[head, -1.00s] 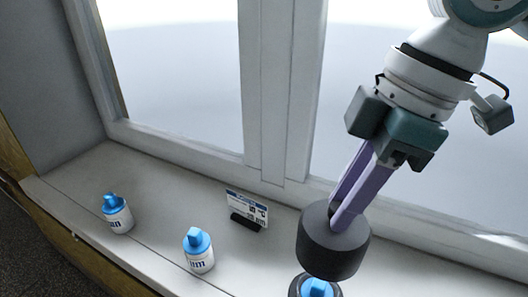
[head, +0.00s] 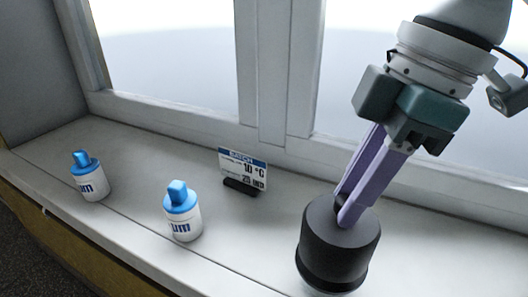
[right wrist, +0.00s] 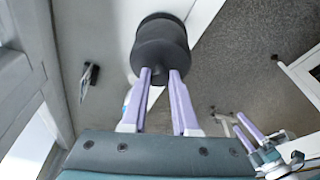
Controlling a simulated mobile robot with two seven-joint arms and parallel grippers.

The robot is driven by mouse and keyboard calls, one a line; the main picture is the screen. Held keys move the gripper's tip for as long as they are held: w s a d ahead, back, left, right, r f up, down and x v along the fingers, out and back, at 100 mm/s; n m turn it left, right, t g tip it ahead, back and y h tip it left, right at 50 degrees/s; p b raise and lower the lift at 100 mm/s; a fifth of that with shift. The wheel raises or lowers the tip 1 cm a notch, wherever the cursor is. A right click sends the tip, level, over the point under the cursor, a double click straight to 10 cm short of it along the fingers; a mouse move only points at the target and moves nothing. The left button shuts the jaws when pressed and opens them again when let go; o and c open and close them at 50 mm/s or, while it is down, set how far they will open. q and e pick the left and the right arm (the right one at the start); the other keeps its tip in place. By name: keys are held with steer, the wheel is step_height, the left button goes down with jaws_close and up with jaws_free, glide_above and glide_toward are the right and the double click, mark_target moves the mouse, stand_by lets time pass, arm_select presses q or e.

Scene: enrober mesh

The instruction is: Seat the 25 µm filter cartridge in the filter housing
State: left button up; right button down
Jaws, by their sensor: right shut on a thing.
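My right gripper (head: 345,210) is shut on the knob of a dark cylindrical cover (head: 340,245), probably the filter housing's cap. It holds the cover upright at the lower right of the head view. The cover also shows beyond the fingers in the right wrist view (right wrist: 160,48). The housing below and whatever is in it are hidden. Two white cartridges with blue tops stand upright on the sill: a left one (head: 91,182) and a middle one (head: 182,218). Their labels show only "um"; the numbers are turned away. My left gripper (right wrist: 238,122) seems open and empty.
A batch card (head: 243,168) reading 10 °C and apparently 25 µm stands in a black holder (head: 240,187) behind the cartridges. The window frame (head: 272,80) rises behind the sill (head: 245,240). The sill is clear between the middle cartridge and the cover.

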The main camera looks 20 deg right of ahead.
mark_target(374, 219)
steer(key=shift+f, duration=0.5)
steer(key=c, duration=0.7)
jaws_free()
steer(key=shift+r, duration=0.55)
steer(key=p+v, duration=0.2)
steer(key=v, duration=1)
steer(key=shift+r, duration=0.1)
